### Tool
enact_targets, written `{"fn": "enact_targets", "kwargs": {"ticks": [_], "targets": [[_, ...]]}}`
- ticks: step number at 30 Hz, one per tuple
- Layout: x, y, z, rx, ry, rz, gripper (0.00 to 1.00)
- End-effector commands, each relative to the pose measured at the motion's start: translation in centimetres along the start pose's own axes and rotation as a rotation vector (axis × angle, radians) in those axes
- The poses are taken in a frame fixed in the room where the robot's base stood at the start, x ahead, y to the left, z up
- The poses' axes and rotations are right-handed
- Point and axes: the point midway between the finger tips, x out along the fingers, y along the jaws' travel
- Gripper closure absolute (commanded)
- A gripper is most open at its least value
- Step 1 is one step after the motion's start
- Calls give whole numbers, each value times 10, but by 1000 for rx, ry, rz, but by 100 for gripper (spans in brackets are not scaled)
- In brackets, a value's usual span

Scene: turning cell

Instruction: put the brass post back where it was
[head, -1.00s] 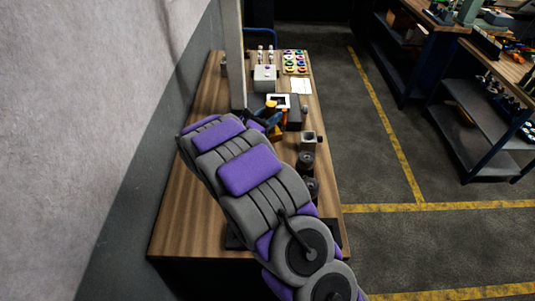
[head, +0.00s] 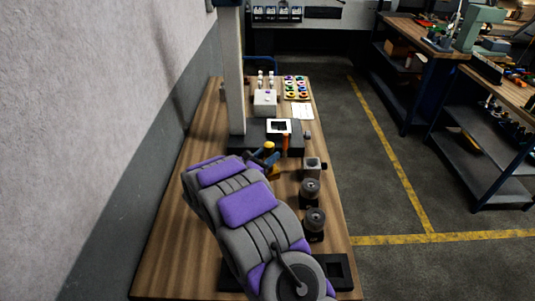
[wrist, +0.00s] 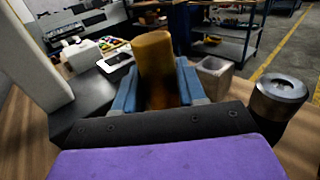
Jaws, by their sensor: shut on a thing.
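The brass post (wrist: 155,62) stands roughly upright between the two blue fingers of my gripper (wrist: 157,90) in the wrist view. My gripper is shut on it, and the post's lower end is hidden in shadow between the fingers. In the head view the post's yellow top (head: 269,147) shows beside my blue fingers (head: 265,158), over the wooden bench (head: 190,225). I cannot tell whether the post touches anything below.
A dark base with a white square frame (head: 278,121) lies beyond my gripper, by a pale column (head: 232,80). A grey block with a square hole (head: 312,170) and two dark round pieces, one here (head: 315,222), line the right edge. A dark plate (head: 338,285) lies nearest.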

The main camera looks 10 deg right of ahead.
Motion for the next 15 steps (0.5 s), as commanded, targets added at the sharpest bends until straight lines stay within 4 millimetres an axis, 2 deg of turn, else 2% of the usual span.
{"fn": "enact_targets", "kwargs": {"ticks": [8, 15], "targets": [[0, 1, -12, 4, -5, 1, 100], [0, 1, -41, 2, -6, -1, 100]]}}
